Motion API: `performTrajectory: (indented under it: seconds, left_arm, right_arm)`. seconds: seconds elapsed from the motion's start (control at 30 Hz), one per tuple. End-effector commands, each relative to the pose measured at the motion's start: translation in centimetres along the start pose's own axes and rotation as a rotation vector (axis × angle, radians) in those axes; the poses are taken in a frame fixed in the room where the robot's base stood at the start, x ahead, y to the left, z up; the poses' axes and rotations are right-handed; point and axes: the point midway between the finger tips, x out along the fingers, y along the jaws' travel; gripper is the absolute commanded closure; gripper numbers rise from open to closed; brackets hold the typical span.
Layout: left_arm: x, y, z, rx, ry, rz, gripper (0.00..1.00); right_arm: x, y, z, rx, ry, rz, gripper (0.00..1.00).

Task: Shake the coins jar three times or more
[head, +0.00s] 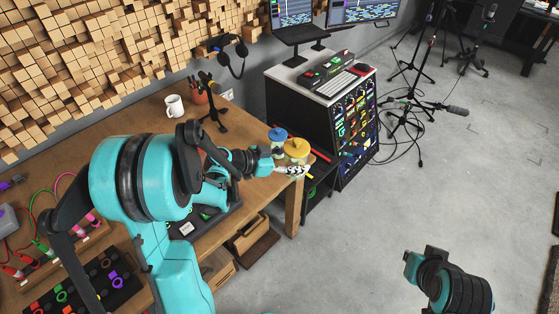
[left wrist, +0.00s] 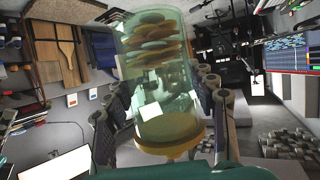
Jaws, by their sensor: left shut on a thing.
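The coins jar is clear glass with a yellow lid (head: 296,147), at the table's right corner in the head view. In the left wrist view the jar (left wrist: 160,85) fills the middle, with the lid at the bottom of the picture and flat golden coins near the top, away from the lid. My left gripper (head: 291,169) is shut on the jar, its fingers on either side of the glass. Whether the jar touches the table cannot be told. Part of my right arm shows at the lower right in the head view; its fingers do not show.
A blue-lidded jar (head: 278,134) stands close beside the coins jar. A white mug (head: 174,106) and a small dark stand (head: 211,110) are farther back on the wooden table (head: 135,112). A black equipment rack (head: 318,118) stands just right of the table. Open floor lies beyond.

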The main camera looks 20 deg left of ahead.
Motion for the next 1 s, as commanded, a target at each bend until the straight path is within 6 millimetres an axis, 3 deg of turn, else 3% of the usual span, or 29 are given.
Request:
performTrajectory:
  seconds: [0.3, 0.6, 0.7, 1.0]
  left_arm:
    - [-0.6, -0.4, 0.2, -0.002, 0.001, -0.004, 1.0]
    - [-7.1, -3.4, 2.9, -0.004, 0.001, -0.007, 1.0]
    - [-8.3, -3.9, 3.4, -0.002, 0.002, -0.003, 1.0]
    - [-8.5, -3.9, 3.4, 0.0, 0.002, -0.001, 1.0]
  right_arm:
    - [0.0, 0.0, 0.0, 0.0, 0.0, 0.0, 1.0]
    - [0.7, 0.0, 0.5, 0.0, 0.0, 0.0, 1.0]
    - [0.8, 0.0, 0.5, 0.0, 0.0, 0.0, 1.0]
    - [0.7, 0.0, 0.5, 0.0, 0.0, 0.0, 1.0]
